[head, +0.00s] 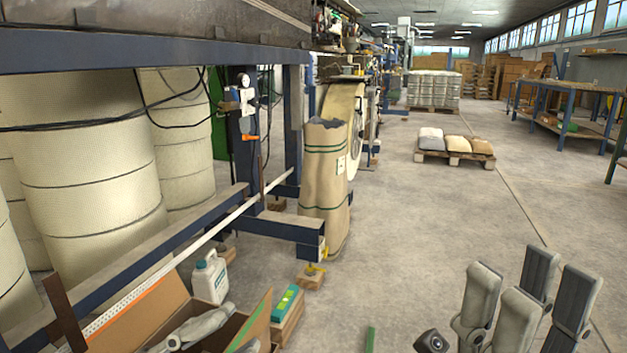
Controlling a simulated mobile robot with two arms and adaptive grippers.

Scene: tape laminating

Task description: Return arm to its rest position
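My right gripper (532,284) is at the lower right of the head view, over the bare floor. Its grey fingers point up in the picture and stand apart, with nothing between them. A grey jointed shape (203,329) shows at the bottom left, over an open cardboard box (152,318). It looks like my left gripper, but its fingers cannot be made out clearly, so I cannot tell whether it is open or shut. Most of both arms is out of the frame.
A blue-framed machine (130,262) with large cream rolls (85,160) fills the left. A white jug (210,278) and a green-and-white carton (287,302) are near the box. A pallet with sacks (455,147) stands farther back. The floor (420,225) in the middle is clear.

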